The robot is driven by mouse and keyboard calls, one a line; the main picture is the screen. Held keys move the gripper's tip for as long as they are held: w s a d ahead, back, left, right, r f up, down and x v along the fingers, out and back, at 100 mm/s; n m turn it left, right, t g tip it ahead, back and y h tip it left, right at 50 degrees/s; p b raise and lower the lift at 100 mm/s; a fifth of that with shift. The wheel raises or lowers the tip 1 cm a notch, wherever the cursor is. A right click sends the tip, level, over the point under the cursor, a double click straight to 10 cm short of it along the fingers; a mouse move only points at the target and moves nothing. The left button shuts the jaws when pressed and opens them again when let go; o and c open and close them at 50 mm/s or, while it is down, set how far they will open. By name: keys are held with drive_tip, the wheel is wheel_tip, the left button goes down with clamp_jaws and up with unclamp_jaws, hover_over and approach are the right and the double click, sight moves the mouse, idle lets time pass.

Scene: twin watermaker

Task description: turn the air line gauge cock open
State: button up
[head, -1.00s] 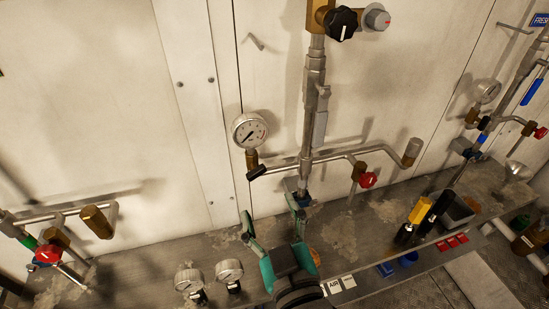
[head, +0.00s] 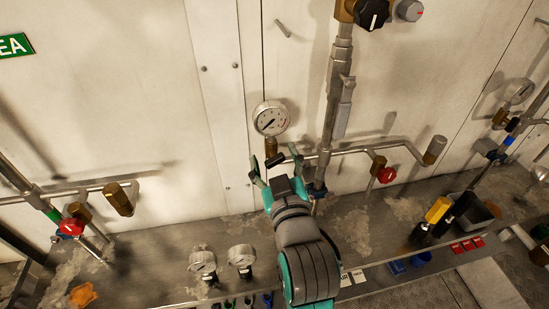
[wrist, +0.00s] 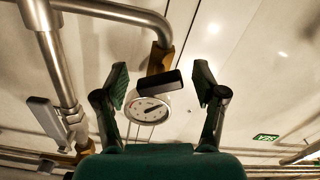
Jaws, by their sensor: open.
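The gauge cock has a short black handle (head: 275,160) on a brass body (head: 271,145) under a round white dial gauge (head: 271,118). In the wrist view the black handle (wrist: 158,84) lies slightly tilted across the front of the gauge (wrist: 149,108), near the brass body (wrist: 159,57). My gripper (head: 273,159) is open, its green fingers on either side of the handle in the head view. In the wrist view the handle shows between my spread fingers (wrist: 160,80) with a gap on both sides. I see no contact.
A steel pipe (head: 400,144) runs right from the cock past a red knob (head: 386,175). A vertical pipe (head: 337,95) stands close to my gripper's right. Two gauges (head: 242,256) sit on the bench below. The wall panel left of the gauge is bare.

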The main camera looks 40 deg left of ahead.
drive_tip(key=c, duration=1.1)
drive_tip(key=shift+n, duration=1.5)
drive_tip(key=shift+c, duration=0.2)
drive_tip(key=o, duration=1.1)
drive_tip(key=shift+o, duration=0.2)
drive_tip(key=v, duration=0.7)
drive_tip(key=shift+s+d, duration=0.15)
drive_tip(key=shift+s, duration=0.05)
drive_tip(key=shift+c, duration=0.2)
